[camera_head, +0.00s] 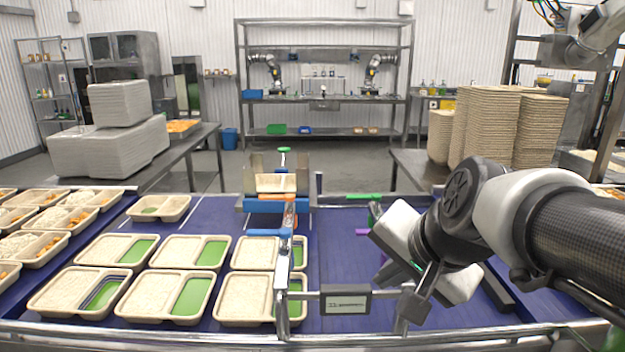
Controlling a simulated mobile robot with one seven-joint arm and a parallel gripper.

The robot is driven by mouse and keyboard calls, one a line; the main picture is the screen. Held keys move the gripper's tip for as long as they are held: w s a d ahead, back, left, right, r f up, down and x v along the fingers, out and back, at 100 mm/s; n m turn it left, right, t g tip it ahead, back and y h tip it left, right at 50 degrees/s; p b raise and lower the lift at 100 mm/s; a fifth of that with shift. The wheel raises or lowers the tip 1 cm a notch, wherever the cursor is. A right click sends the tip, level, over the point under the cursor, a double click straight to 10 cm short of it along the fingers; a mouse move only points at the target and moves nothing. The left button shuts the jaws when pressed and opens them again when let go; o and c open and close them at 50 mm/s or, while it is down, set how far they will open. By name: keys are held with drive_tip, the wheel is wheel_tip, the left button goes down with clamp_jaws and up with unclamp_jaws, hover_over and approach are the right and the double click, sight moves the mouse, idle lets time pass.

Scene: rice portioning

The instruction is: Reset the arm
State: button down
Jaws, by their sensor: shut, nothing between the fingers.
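My arm (570,225) reaches in from the right edge over the blue belt. My gripper (420,280) hangs at its end, right of the small black sign on the front rail. It is seen partly from behind, with pale housing parts on both sides of the dark wrist. The fingers are small and partly hidden, and nothing shows held in them. The gripper appears apart from the trays.
A metal dispenser frame (284,270) rises mid-belt. Green (362,196) and purple (359,226) handles lie beside my wrist. Stacked brown trays (485,125) stand behind.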

drive_tip(key=s+d+f+n+g+h, duration=0.2)
drive_tip(key=s+f+n, duration=0.1)
drive_tip(key=s+n, duration=0.6)
wheel_tip(320, 180, up, 13)
drive_tip(key=s+p, duration=0.1)
drive_tip(key=p, duration=1.1)
drive_tip(key=shift+f+m+p, duration=0.2)
drive_tip(key=shift+m+p, duration=0.15)
drive_tip(key=shift+m, duration=0.05)
